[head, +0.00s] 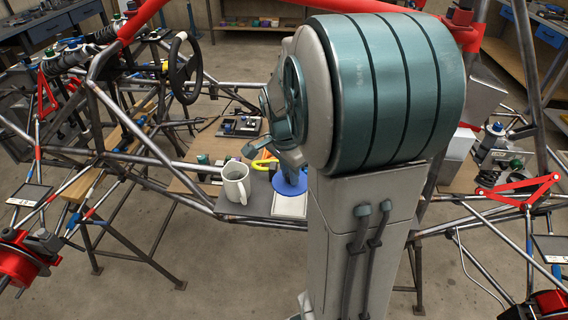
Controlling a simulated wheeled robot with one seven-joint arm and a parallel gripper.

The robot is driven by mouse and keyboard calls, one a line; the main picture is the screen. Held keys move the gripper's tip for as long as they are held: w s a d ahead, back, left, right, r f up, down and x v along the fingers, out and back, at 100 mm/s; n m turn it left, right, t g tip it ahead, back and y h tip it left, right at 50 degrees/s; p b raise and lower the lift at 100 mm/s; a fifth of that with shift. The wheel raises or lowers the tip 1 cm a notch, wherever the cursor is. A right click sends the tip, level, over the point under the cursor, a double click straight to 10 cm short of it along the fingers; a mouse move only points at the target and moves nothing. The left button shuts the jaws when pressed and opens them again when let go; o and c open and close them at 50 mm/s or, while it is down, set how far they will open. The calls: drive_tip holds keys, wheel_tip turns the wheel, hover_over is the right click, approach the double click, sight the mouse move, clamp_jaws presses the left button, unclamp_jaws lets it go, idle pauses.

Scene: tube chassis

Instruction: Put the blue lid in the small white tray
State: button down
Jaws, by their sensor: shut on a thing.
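The blue lid (287,188) is a round blue disc with a raised middle part, in the centre of the head view. My gripper (289,172) points down at the raised part of the lid and is shut on it. The lid overlaps the far part of the small white tray (289,209), whose near part shows below it. I cannot tell whether the lid touches the tray or hangs just above it. My arm hides the area right of the lid and part of the fingers.
A white mug (235,182) stands just left of the tray on a grey surface (257,203). A yellow-orange item (263,163) lies behind the lid. A dark tray with small parts (240,126) is farther back. Chassis tubes (150,186) surround the work area.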

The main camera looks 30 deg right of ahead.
sight(289, 183)
drive_tip(key=shift+s+a+f+b, duration=0.1)
drive_tip(key=shift+s+f+b, duration=0.05)
drive_tip(key=shift+f+b, duration=1.9)
drive_tip(key=shift+f, duration=0.75)
drive_tip(key=shift+f+b, duration=0.5)
drive_tip(key=shift+f, duration=0.1)
drive_tip(key=c, duration=1.6)
unclamp_jaws()
drive_tip(key=shift+r, duration=0.15)
drive_tip(key=shift+s+a+r+p, duration=0.1)
drive_tip(key=shift+a+r+p, duration=0.1)
drive_tip(key=shift+r+p, duration=1.4)
drive_tip(key=shift+w+a+r+p, duration=0.1)
drive_tip(key=shift+a+r+p, duration=0.15)
drive_tip(key=shift+r+p, duration=1.35)
drive_tip(key=shift+s+a+r+p, duration=0.15)
drive_tip(key=shift+r+p, duration=0.85)
drive_tip(key=shift+r, duration=1.2)
